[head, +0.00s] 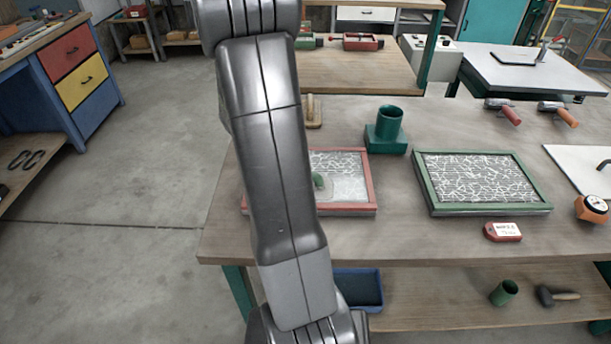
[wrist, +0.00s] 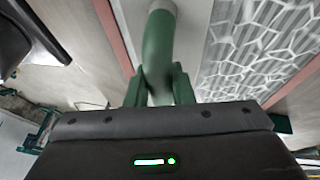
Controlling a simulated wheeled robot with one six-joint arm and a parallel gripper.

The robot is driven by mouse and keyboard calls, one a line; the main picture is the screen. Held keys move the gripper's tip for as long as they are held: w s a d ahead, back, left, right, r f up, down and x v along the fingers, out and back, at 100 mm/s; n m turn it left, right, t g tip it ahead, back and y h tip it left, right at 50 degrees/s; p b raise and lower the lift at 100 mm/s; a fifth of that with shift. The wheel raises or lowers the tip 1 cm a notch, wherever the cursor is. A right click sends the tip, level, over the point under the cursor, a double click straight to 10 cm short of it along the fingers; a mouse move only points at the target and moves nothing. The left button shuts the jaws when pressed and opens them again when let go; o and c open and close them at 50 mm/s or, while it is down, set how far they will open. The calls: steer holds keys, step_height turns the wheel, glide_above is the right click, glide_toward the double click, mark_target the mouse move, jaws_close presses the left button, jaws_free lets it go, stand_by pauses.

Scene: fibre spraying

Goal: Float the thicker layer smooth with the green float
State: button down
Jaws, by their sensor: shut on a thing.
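My gripper (wrist: 159,88) is shut on the upright handle of the green float (wrist: 158,48) in the wrist view. In the head view the arm hides the gripper, and only part of the green float (head: 318,180) shows over the red-framed tray. The float's pale plate lies on or just above the layer; I cannot tell if it touches. The red-framed tray (head: 372,181) holds a whitish layer: its upper part shows a white fibre web, its lower right looks smoother and greyer. Its left part is hidden by my arm. The green-framed tray (head: 431,185) holds a white fibre web on grey.
A green cup on a block (head: 386,130) stands behind the red-framed tray. A wooden-handled tool (head: 312,112) lies at the back. A red labelled tag (head: 503,232) and an orange round device (head: 592,208) sit near the front right. Bare bench lies between the trays.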

steer(key=shift+a, duration=1.8)
steer(key=shift+d+f+b, duration=0.1)
steer(key=shift+d+b, duration=0.75)
steer(key=shift+d, duration=1.9)
steer(key=shift+d+b, duration=0.65)
steer(key=shift+d, duration=2.5)
step_height(320, 180, up, 7)
steer(key=p, duration=0.4)
